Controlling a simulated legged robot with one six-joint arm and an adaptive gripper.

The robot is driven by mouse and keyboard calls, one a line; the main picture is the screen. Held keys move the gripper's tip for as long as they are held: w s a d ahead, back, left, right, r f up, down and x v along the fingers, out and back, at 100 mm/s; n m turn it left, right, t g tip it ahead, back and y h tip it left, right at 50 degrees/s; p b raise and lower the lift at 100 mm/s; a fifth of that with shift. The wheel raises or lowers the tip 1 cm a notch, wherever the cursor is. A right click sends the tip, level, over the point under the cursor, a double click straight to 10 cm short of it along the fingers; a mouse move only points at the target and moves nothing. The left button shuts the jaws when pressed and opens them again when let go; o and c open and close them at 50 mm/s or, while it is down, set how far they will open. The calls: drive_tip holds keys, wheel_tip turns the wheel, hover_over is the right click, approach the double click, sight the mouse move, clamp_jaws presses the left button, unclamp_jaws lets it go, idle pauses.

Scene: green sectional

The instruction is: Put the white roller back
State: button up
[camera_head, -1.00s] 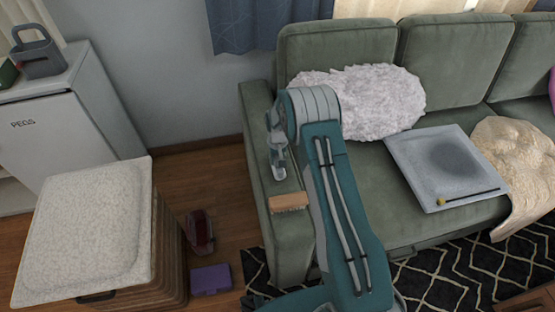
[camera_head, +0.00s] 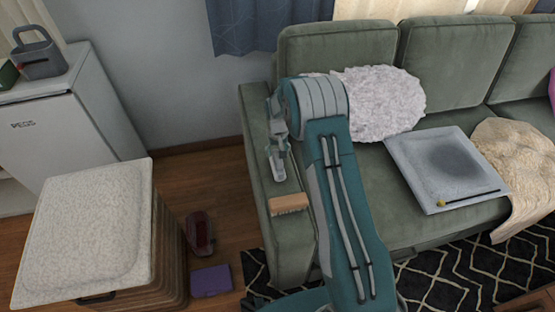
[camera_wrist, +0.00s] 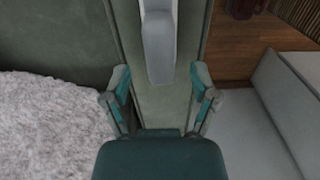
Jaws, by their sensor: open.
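The white roller (camera_wrist: 158,45) appears as a pale, smooth, rounded shape in the wrist view, lying lengthwise on the green sofa arm (camera_wrist: 160,108). In the head view a pale piece of it (camera_head: 277,168) shows on the sofa arm, partly hidden by my gripper. My gripper (camera_wrist: 160,98) is open, its two teal fingers spread to either side of the sofa arm's top. The roller's near end lies just ahead of the gap between them. My gripper (camera_head: 277,128) is over the rear part of the sofa arm; its fingertips are hard to make out there.
A wooden brush (camera_head: 289,204) lies on the same sofa arm, nearer the front. A fluffy white cushion (camera_head: 385,102) and a grey tray (camera_head: 428,152) rest on the seat. A lidded basket (camera_head: 85,225), a red object (camera_head: 200,233) and a purple box (camera_head: 211,281) stand on the floor.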

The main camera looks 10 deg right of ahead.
wheel_tip(320, 180, up, 8)
drive_tip(key=shift+f, duration=0.25)
drive_tip(key=s+r+t, duration=0.1)
drive_tip(key=s+r, duration=0.6)
drive_tip(key=r, duration=0.4)
drive_tip(key=s+r+t, duration=0.2)
drive_tip(key=s+r, duration=0.5)
drive_tip(key=r, duration=0.4)
drive_tip(key=s+r+t, duration=0.1)
drive_tip(key=s+r, duration=0.1)
drive_tip(key=s, duration=0.9)
drive_tip(key=s+r+t, duration=0.1)
drive_tip(key=s+r, duration=0.2)
drive_tip(key=s, duration=0.8)
drive_tip(key=shift+s+r+t, duration=0.2)
drive_tip(key=shift+s+t, duration=0.1)
drive_tip(key=shift+s, duration=0.05)
drive_tip(key=shift+d, duration=0.1)
